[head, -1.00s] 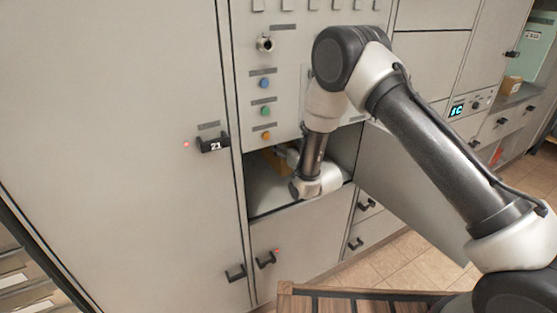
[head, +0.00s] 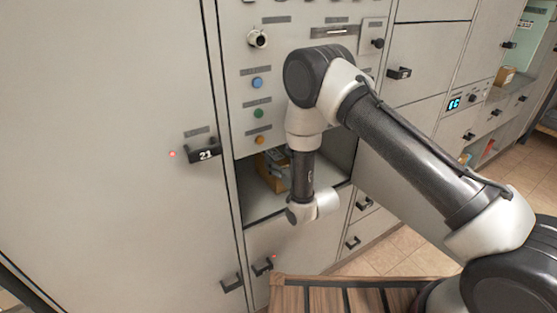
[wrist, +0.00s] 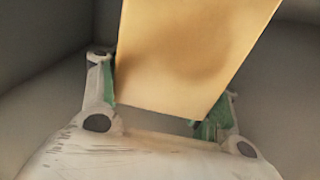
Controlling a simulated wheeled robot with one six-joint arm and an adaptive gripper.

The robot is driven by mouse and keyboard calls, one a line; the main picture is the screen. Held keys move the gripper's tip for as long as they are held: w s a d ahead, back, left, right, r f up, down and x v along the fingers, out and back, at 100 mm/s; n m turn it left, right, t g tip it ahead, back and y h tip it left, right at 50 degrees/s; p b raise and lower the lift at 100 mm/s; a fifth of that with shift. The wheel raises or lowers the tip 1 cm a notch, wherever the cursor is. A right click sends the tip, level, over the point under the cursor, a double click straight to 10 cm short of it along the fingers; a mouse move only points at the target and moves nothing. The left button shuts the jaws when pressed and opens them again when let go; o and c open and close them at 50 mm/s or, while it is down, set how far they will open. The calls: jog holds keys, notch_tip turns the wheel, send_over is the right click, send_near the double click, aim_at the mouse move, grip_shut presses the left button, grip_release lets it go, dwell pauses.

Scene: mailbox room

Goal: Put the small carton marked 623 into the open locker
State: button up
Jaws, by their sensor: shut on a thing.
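The open locker (head: 262,207) is a low grey compartment under a panel of coloured buttons. A brown cardboard carton (head: 272,172) is inside its opening, partly hidden by my arm. In the wrist view the carton (wrist: 190,55) is a plain tan face between green-padded fingers. My gripper (wrist: 166,106) is shut on it, with grey walls around. In the head view my wrist is in front of the opening and hides most of the gripper. The number 623 cannot be read on the carton.
The locker's open door (head: 385,190) stands out to the right, behind my arm. A slatted wooden surface (head: 325,297) is below at the front. Another carton (head: 505,76) sits on a shelf far right.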

jog(key=o, duration=1.9)
jog(key=shift+c, duration=0.2)
jog(key=v, duration=1.2)
